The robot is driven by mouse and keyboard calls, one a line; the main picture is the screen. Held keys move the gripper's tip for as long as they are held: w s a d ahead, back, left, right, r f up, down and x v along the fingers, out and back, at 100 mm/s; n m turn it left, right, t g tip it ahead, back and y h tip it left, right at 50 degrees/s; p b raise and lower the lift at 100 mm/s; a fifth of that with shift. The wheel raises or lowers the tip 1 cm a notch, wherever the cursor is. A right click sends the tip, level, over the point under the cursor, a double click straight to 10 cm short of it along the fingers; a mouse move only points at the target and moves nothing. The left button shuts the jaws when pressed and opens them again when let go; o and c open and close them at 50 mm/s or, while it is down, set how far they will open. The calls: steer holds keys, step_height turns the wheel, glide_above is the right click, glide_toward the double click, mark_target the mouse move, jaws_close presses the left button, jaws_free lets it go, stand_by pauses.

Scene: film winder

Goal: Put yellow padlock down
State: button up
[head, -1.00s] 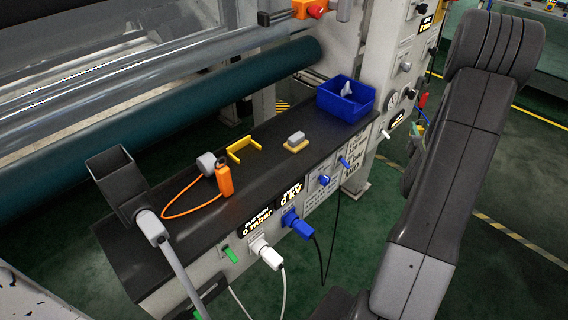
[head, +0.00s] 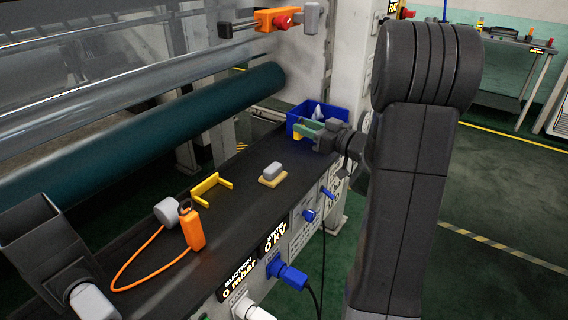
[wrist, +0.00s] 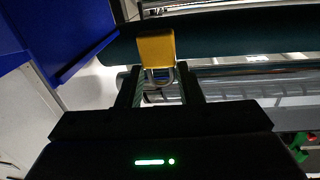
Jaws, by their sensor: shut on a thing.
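The yellow padlock (wrist: 156,48) shows in the wrist view with its body beyond the fingertips and its metal shackle toward my gripper (wrist: 160,88). The fingers are shut on it at the shackle. In the head view my gripper (head: 314,134) is above the far end of the dark bench top (head: 240,192), in front of the blue bin. In the wrist view the padlock is clear of any surface that I can see.
The blue bin (head: 298,116) holds something pale. A grey and yellow block (head: 272,173), a yellow bracket (head: 209,186) and an orange corded device (head: 193,229) are on the bench. A teal roller (head: 190,125) runs behind. Bare bench lies between the block and the bin.

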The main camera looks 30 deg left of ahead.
steer(key=shift+f+b, duration=0.4)
steer(key=shift+f, duration=2.45)
steer(key=shift+f, duration=0.2)
steer(key=o, duration=1.1)
steer(key=shift+r, duration=0.1)
steer(key=shift+r, duration=0.15)
steer(key=d, duration=0.4)
steer(key=s+d, duration=0.1)
steer(key=d, duration=0.3)
steer(key=s+d, duration=0.1)
steer(key=d, duration=0.2)
steer(key=shift+s+d, duration=0.15)
steer(key=shift+d, duration=0.25)
